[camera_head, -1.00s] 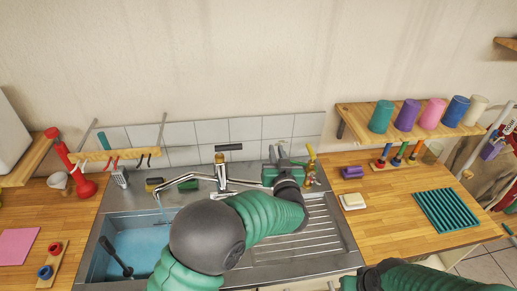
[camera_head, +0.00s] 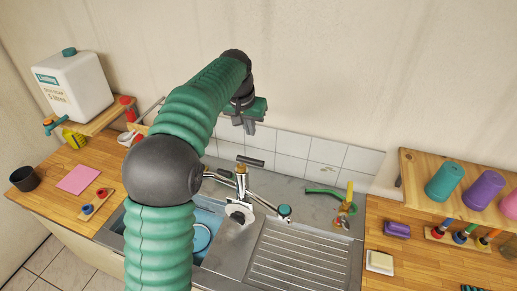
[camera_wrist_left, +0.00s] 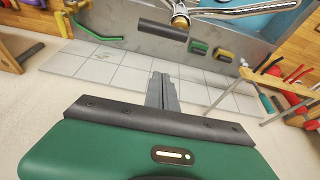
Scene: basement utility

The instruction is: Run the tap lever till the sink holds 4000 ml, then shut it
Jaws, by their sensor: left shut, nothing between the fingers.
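The chrome tap (camera_head: 241,180) stands behind the sink, with a brass-coloured top. A chrome arm, which looks like its lever, reaches right toward a teal round end (camera_head: 284,211). The spout runs left behind my arm; its outlet and any stream are hidden in the head view. The sink (camera_head: 209,211) holds blue-looking water, largely covered by my arm; no level mark is readable. My left gripper (camera_head: 249,128) is shut and empty, raised near the wall above and behind the tap. Its closed fingers (camera_wrist_left: 162,91) show in the wrist view, apart from the tap (camera_wrist_left: 180,18). My right gripper is out of view.
A ribbed drainer (camera_head: 300,257) lies right of the sink. A green hose (camera_head: 322,192) and a brass fitting (camera_head: 346,208) are behind it. A shelf with cups (camera_head: 445,180) overhangs the right counter. A white jug (camera_head: 75,88) stands on the left shelf.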

